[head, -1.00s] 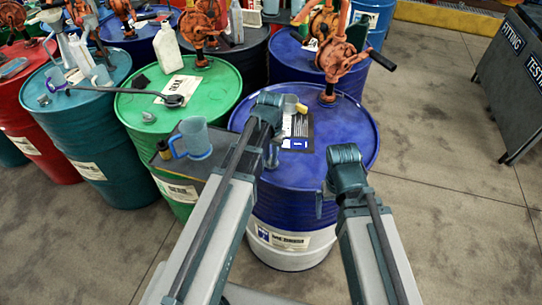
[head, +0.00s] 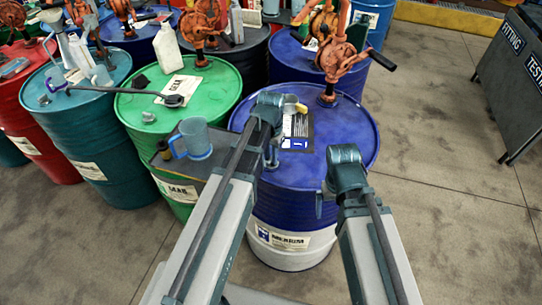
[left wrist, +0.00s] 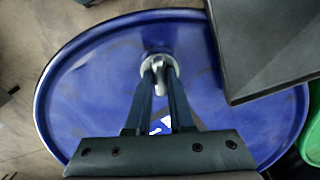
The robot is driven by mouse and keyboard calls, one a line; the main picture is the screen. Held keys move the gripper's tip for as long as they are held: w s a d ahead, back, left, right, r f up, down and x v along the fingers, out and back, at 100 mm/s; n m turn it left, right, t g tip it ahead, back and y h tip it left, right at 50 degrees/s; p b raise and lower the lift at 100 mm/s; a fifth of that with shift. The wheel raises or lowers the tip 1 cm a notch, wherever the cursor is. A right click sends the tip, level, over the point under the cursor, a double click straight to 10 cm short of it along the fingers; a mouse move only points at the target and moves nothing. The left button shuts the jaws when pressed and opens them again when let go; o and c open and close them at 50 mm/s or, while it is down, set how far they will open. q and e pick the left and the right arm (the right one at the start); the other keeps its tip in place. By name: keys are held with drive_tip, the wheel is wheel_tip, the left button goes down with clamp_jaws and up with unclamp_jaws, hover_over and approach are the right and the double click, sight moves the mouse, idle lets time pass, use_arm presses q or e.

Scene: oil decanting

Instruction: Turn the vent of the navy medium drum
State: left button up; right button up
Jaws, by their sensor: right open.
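The navy drum (head: 345,135) stands in the middle of the head view, with a white lower band and a label reading MEDIUM. Its vent, a small pale metal fitting (left wrist: 160,77) near the rim, shows in the left wrist view. My left gripper (head: 271,160) points down over the drum's top. In the left wrist view its two fingers (left wrist: 160,70) sit close on both sides of the vent and appear shut on it. In the head view my wrist hides the vent. My right gripper (head: 322,201) hangs empty near the drum's front right edge, open.
An orange hand pump (head: 338,60) rises from the drum's back, beside a dark label card (head: 297,130). A blue jug (head: 194,139) stands on a dark stand left of the drum. A green drum (head: 210,90) is behind it.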

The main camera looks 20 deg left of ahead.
use_arm(q)
drive_tip(key=o, duration=0.4)
wheel_tip(320, 180, up, 14)
drive_tip(key=p, duration=1.4)
drive_tip(key=shift+f, duration=0.1)
drive_tip(key=shift+y, duration=0.6)
drive_tip(key=s+d+f+b, duration=0.2)
drive_tip(key=s+d, duration=0.1)
drive_tip(key=s, duration=0.1)
drive_tip(key=s+d+f+b, duration=0.2)
drive_tip(key=s+d, duration=0.2)
drive_tip(key=s, duration=0.1)
drive_tip(key=s+d+f+b, duration=0.2)
drive_tip(key=s+d, duration=0.1)
drive_tip(key=s, duration=0.2)
drive_tip(key=shift+s+d+f+b, duration=0.15)
drive_tip(key=shift+d+f+b, duration=0.05)
drive_tip(key=shift+d+b, duration=0.15)
